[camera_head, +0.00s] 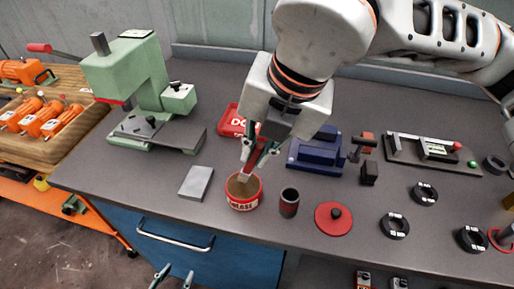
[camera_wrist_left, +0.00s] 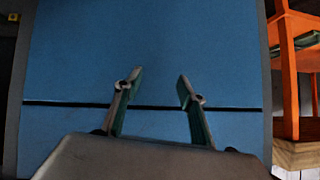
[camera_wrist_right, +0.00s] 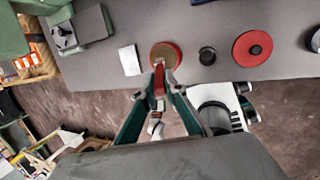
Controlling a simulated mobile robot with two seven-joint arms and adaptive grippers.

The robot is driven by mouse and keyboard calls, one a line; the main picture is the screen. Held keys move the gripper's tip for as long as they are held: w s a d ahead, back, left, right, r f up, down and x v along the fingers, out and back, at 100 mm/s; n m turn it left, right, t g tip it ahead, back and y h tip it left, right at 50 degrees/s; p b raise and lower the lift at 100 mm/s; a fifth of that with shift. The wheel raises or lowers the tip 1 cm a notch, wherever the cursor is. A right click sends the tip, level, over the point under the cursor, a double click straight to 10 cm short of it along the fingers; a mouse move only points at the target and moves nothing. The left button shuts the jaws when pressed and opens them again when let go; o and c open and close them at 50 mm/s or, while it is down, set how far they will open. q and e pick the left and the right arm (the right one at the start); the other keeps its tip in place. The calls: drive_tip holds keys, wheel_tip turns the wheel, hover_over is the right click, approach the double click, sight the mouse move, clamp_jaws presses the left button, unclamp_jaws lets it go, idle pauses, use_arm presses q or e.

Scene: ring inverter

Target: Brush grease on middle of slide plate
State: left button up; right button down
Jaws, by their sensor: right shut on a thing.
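The slide plate (camera_head: 196,183), a flat grey rectangle, lies on the bench left of the open grease tin (camera_head: 243,203). My right gripper (camera_head: 262,150) is shut on a red-handled brush (camera_head: 250,163) above the tin, with the brush's lower end at the tin's mouth. Whether the bristles touch the grease is hard to tell. In the right wrist view the brush (camera_wrist_right: 159,80) shows between the fingers, with the tin (camera_wrist_right: 168,50) and the plate (camera_wrist_right: 130,60) beyond. My left gripper (camera_head: 172,277) is open and empty in front of the blue cabinet, below the bench top.
A dark cup (camera_head: 289,204) and a red lid with a black knob (camera_head: 333,219) stand right of the tin. A green press (camera_head: 145,85) stands behind the plate and a blue vise (camera_head: 314,152) behind the cup. Several black rings lie at the right.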

drive_tip(key=shift+f+b, duration=0.45)
drive_tip(key=shift+f, duration=0.15)
idle(2.2)
drive_tip(key=shift+r+p, duration=1.55)
drive_tip(key=shift+r, duration=2.1)
drive_tip(key=shift+f, duration=0.1)
